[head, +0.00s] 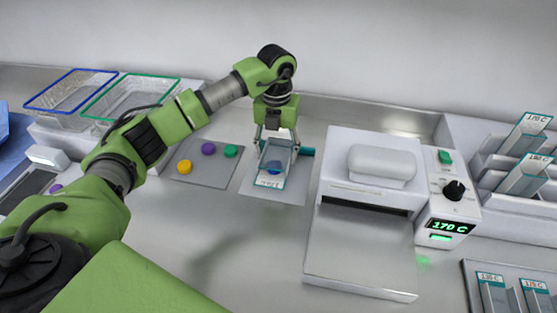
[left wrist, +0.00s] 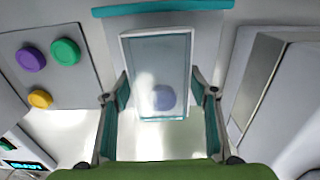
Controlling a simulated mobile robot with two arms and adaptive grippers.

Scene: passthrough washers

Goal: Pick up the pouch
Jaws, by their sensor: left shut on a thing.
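The pouch (head: 278,153) is clear with a teal edge and has a blue disc inside it. My left gripper (head: 277,146) is over the pale mat (head: 298,188) and is shut on the pouch. In the left wrist view the pouch (left wrist: 158,52) sits between the two fingers (left wrist: 160,98), one at each long side, with the blue disc (left wrist: 163,98) showing through it. I cannot tell whether the pouch still touches the mat. My right gripper is not in view.
A grey mat (head: 208,172) with purple, green and yellow discs lies to the left. A white sealer (head: 366,190) with a display reading 170 C stands close on the right. Blue-rimmed and green-rimmed baskets (head: 131,92) stand at back left. Racks of labelled pouches (head: 522,160) are at right.

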